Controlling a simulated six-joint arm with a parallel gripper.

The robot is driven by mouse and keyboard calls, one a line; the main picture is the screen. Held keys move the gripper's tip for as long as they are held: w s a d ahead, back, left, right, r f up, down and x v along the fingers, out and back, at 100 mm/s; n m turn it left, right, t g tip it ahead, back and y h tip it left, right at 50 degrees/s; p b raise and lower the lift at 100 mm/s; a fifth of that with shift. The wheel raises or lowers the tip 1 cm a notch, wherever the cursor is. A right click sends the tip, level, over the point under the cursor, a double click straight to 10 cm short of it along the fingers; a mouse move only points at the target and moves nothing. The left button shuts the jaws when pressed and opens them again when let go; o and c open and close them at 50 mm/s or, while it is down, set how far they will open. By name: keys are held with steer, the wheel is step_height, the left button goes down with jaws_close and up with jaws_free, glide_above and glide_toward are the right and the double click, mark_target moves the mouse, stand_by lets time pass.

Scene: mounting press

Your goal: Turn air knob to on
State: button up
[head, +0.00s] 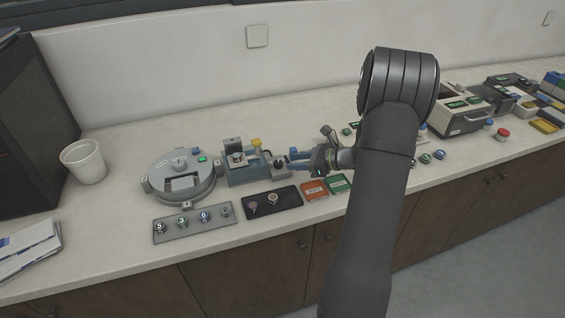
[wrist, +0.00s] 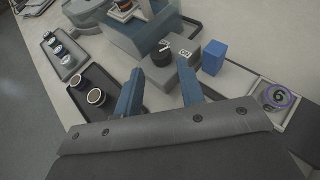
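The air knob (wrist: 162,52) is a black knob with a white mark on a small grey box. In the head view the knob (head: 279,161) shows small, just left of my gripper (head: 291,163). My gripper's two blue fingers are apart in the wrist view (wrist: 160,88), with nothing between them. The fingertips point at the knob box and stop short of the knob. The white mark is too small to read exactly.
A blue block (wrist: 215,57) stands close to the right finger. A black tray (wrist: 88,88) with round samples lies left of the fingers. The press machine (head: 240,168) stands just beyond the knob. Red (head: 314,190) and green (head: 337,183) trays lie in front of my gripper.

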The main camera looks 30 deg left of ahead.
mark_target(279, 162)
steer(key=x, duration=0.5)
steer(key=shift+a+f, duration=0.15)
steer(key=shift+a, duration=0.2)
